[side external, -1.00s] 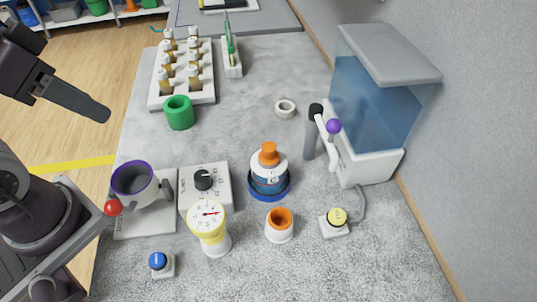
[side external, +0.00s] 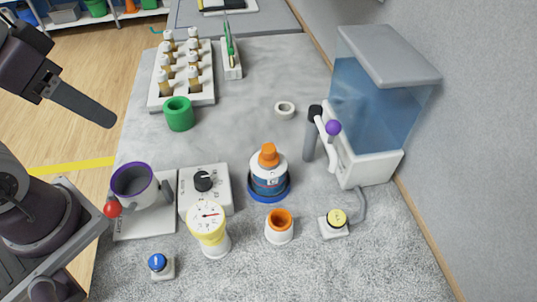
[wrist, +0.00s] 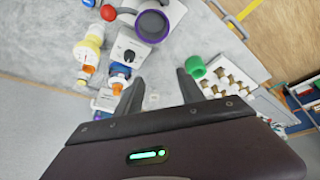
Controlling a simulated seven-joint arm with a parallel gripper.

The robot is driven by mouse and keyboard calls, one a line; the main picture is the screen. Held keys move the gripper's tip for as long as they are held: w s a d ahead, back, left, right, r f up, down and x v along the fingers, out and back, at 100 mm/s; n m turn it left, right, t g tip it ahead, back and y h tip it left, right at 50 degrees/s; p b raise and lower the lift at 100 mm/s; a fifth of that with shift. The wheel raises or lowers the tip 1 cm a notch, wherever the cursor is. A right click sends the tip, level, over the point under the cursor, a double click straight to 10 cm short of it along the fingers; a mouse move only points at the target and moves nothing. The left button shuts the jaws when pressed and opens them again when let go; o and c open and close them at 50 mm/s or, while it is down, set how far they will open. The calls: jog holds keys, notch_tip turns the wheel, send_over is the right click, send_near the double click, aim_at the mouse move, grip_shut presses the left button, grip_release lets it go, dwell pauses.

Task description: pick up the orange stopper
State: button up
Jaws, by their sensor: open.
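The orange stopper (side external: 268,156) sits in the top of a white and blue bottle (side external: 268,175), which stands upright in a blue ring base (side external: 270,196). In the wrist view the orange stopper (wrist: 117,88) shows just left of the left finger. My gripper (wrist: 156,85) is open, with nothing between its fingers. In the side view one finger of my gripper (side external: 104,118) shows at the upper left, high and well left of the bottle.
A white cup with an orange inside (side external: 279,226) and a yellow gauge (side external: 208,225) stand in front of the bottle. A dial box (side external: 205,190) is to its left. A clear tank (side external: 370,105) with a purple-knobbed lever (side external: 333,128) stands right. A green ring (side external: 179,114) and vial rack (side external: 183,75) are behind.

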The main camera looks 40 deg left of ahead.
jog(key=w+d+f+n+g+h, duration=0.2)
jog(key=d+n+g+h, duration=0.1)
jog(key=d+g, duration=0.15)
jog(key=n+g+h, duration=0.2)
jog(key=n+h, duration=0.8)
jog(key=n, duration=0.3)
send_near(264, 146)
jog(key=x, duration=1.1)
jog(key=shift+w+d+f, duration=0.1)
jog(key=shift+w+f, duration=0.05)
jog(key=shift+f, duration=0.2)
jog(key=shift+c, duration=0.5)
grip_shut()
